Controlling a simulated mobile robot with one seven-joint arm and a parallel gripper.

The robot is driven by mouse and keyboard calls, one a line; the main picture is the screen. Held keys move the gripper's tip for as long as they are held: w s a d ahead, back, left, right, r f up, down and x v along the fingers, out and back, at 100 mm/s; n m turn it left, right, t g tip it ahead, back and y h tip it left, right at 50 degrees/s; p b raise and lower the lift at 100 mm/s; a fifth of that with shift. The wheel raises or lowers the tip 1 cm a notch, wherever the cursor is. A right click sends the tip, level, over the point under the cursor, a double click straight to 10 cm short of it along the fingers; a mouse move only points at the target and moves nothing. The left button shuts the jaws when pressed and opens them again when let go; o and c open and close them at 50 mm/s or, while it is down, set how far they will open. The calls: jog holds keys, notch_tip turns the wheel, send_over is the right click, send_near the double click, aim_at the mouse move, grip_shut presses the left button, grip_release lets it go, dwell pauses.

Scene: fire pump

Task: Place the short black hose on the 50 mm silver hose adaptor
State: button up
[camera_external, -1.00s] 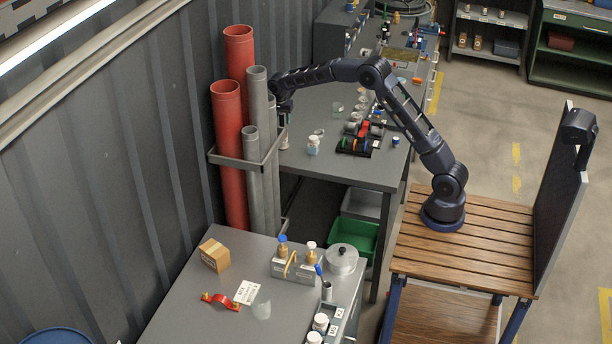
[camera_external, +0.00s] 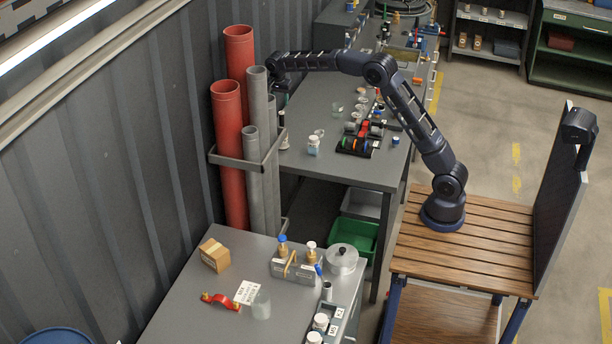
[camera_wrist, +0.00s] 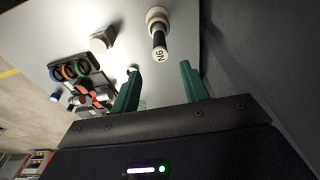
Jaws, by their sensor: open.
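A short black hose (camera_wrist: 158,39) stands upright on the grey table, with a pale labelled end toward the wrist camera. A wider silver base with a brownish ring (camera_wrist: 157,14) is at its far end and appears to be the adaptor; the exact fit between them is unclear. In the external view the dark hose (camera_external: 281,119) stands above the silver base (camera_external: 284,141) beside the pipe rack. My gripper (camera_wrist: 159,68) is open and empty, its green fingers apart, near the hose's labelled end. In the external view my gripper (camera_external: 279,88) is above the hose, partly behind the pipes.
Tall grey pipes (camera_external: 256,140) and red pipes (camera_external: 229,150) stand in a rack close to the left. A white jar (camera_external: 313,146) and a black tray with coloured rings (camera_external: 355,143) are to the right. The front table (camera_external: 190,300) holds other fittings.

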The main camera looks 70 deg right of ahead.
jog(key=s+a+r+n+t, duration=0.1)
jog(key=s+a+r+n, duration=0.3)
jog(key=s, duration=0.5)
jog(key=s+a+r+n+t+y, duration=0.1)
jog(key=s+a+r+n, duration=0.1)
jog(key=s+a+r, duration=0.6)
jog(key=s+a+r+n, duration=0.1)
jog(key=s+r+n, duration=0.2)
jog(key=s, duration=0.8)
jog(key=s+a+f+n+t, duration=0.1)
jog(key=s+a+f+n, duration=0.2)
jog(key=s, duration=0.7)
jog(key=s+a+f+n, duration=0.2)
jog(key=s+f+n, duration=0.1)
jog(key=s, duration=0.7)
jog(key=s+a+f+n+t, duration=0.1)
jog(key=s+a+f+n, duration=0.2)
jog(key=s, duration=0.7)
jog(key=shift+a+t+y, duration=0.3)
jog(key=shift+y, duration=0.1)
